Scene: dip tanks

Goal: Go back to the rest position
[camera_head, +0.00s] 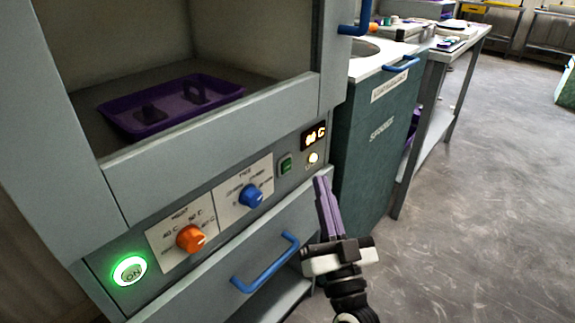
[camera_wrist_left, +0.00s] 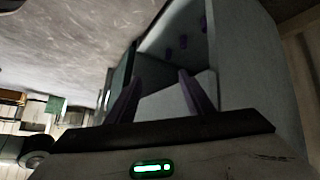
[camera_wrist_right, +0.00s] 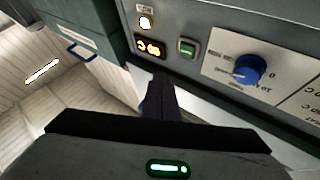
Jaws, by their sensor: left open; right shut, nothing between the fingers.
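My right gripper (camera_head: 324,190) is in front of the grey cabinet's control panel, near its right end, just below and right of the lit round button. Its purple fingers are closed together and hold nothing. In the right wrist view the shut fingers (camera_wrist_right: 160,85) point at the panel's lower edge, near the orange display (camera_wrist_right: 150,47). Whether they touch the panel I cannot tell. My left gripper (camera_wrist_left: 158,95) shows only in the left wrist view; its fingers are apart and empty.
The grey cabinet (camera_head: 220,126) holds a purple tray (camera_head: 170,121) in its open chamber. Its panel has an orange knob (camera_head: 191,238), a blue knob (camera_head: 251,196) and a green-lit ON button (camera_head: 129,270). A blue drawer handle (camera_head: 266,264) sticks out below. Open floor (camera_head: 480,200) lies right.

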